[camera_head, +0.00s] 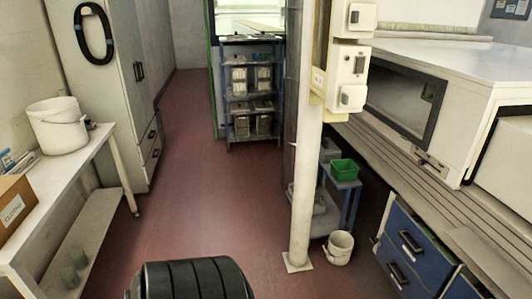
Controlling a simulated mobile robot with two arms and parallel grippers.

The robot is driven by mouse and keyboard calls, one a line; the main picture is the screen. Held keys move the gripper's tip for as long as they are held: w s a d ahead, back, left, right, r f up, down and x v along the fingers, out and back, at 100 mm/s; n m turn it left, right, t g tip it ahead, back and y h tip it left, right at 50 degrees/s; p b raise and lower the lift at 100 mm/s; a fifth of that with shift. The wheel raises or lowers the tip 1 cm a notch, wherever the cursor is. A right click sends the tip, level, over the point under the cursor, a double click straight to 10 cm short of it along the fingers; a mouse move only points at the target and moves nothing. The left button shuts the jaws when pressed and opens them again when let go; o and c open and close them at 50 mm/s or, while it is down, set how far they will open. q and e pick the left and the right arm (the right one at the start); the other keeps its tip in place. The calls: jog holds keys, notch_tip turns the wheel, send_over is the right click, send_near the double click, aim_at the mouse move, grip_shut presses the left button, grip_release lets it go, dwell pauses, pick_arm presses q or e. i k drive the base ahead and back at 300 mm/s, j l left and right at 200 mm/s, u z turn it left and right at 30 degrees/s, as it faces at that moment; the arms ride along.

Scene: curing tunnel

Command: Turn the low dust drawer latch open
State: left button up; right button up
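I cannot make out a dust drawer latch for certain. A large white machine (460,55) with a dark-framed window (400,98) stands at the right, and a small metal fitting (432,161) sits below the window frame. Blue drawers (425,248) with dark handles are low at the right, under the slatted bench; they look shut. None can be told as the dust drawer. Neither of my grippers is in view.
A white post (305,185) with switch boxes (352,75) stands right of centre, a white bucket (340,246) by its foot. A blue cart (350,192) is behind. A white table (70,190) and grey cabinet (100,90) line the left. The red floor (215,170) between is clear.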

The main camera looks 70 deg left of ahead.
aim_at(375, 241)
jog(key=j+u, duration=0.45)
jog(key=j, duration=0.2)
jog(key=i+j+u, duration=0.1)
jog(key=j+u, duration=0.35)
jog(key=j, duration=0.15)
